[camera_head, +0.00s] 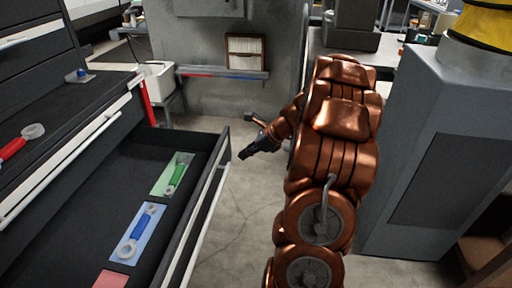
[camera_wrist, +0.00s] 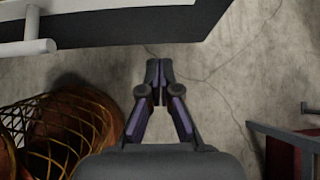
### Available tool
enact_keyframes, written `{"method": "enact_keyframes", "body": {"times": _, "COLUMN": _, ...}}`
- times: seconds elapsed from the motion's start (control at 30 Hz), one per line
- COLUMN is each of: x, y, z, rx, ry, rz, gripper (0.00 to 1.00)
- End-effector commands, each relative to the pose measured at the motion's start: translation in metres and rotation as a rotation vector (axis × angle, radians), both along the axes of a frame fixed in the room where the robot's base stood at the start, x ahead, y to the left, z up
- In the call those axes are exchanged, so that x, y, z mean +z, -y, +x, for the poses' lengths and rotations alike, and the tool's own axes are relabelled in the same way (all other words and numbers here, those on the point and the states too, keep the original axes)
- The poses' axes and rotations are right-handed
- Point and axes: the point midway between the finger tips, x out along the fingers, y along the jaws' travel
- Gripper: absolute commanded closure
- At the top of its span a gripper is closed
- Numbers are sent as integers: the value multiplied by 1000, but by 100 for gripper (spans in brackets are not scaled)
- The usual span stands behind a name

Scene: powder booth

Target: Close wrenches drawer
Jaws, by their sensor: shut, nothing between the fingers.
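The wrenches drawer (camera_head: 213,190) is pulled out of the dark cabinet on the left in the head view. Inside it lie a green wrench (camera_head: 176,176) on a green panel and a blue wrench (camera_head: 137,231) on a light blue panel; part of a red panel (camera_head: 111,279) shows at the bottom edge. My gripper (camera_head: 243,154) is just right of the drawer's far front corner, apart from its front. In the wrist view my gripper (camera_wrist: 159,66) is shut and empty above the floor, with the drawer's dark edge (camera_wrist: 130,25) and pale handle (camera_wrist: 30,47) ahead.
A red-handled wrench (camera_head: 15,145) lies on the cabinet's worktop. A grey cabinet (camera_head: 428,150) stands close on the right of my arm. A rail shelf (camera_head: 222,73) is on the back wall. Bare concrete floor (camera_head: 235,220) lies between drawer and arm.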

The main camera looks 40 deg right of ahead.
Motion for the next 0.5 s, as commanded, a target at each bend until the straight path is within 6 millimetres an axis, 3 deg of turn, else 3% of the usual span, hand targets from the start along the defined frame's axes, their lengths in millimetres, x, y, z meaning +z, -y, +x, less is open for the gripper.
{"method": "enact_keyframes", "body": {"times": 0.2, "x": -2, "y": -17, "z": 24, "rx": 3, "ry": -1, "rz": -2, "gripper": 100}}
{"method": "enact_keyframes", "body": {"times": 0.5, "x": -2, "y": -24, "z": 34, "rx": -1, "ry": 0, "rz": -1, "gripper": 100}}
